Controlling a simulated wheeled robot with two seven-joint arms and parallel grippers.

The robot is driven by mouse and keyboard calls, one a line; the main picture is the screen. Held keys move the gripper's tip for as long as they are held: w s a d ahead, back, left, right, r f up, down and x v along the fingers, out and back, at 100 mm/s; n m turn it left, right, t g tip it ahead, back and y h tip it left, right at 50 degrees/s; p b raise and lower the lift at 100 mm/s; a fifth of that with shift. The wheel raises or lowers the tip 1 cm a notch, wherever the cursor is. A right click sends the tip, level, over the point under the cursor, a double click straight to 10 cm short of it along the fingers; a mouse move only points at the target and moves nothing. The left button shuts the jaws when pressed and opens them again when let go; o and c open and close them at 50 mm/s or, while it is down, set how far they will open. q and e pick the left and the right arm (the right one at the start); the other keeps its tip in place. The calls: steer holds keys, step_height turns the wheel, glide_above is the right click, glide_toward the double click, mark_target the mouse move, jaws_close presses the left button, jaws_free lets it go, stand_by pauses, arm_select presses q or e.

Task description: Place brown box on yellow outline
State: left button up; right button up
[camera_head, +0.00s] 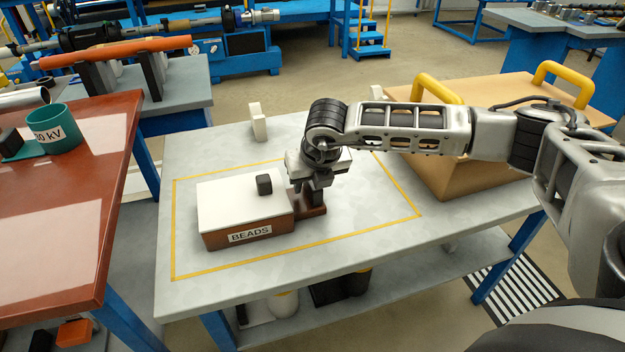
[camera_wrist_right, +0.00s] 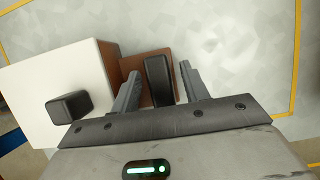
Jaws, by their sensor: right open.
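A yellow outline (camera_head: 350,237) is marked on the grey table. A brown box (camera_head: 220,240) with a white lid, a black knob and a "BEADS" label stands inside it, toward the left; it also shows in the wrist view (camera_wrist_right: 115,65). A smaller brown piece (camera_head: 313,212) with a dark upright handle (camera_wrist_right: 158,80) sits against or close beside the box's right side. My right gripper (camera_head: 312,190) is open, pointing down over this piece, with one finger on each side of the handle in the wrist view (camera_wrist_right: 160,88). My left gripper is out of view.
A tan box (camera_head: 430,165) with yellow handles stands at the table's right, behind my right arm. A small cream block (camera_head: 259,122) stands at the back. A red-brown table (camera_head: 70,220) with a green cup (camera_head: 55,128) is at left. The outline's right part is clear.

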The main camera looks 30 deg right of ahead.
steer(key=v, duration=1.2)
steer(key=shift+s, duration=0.1)
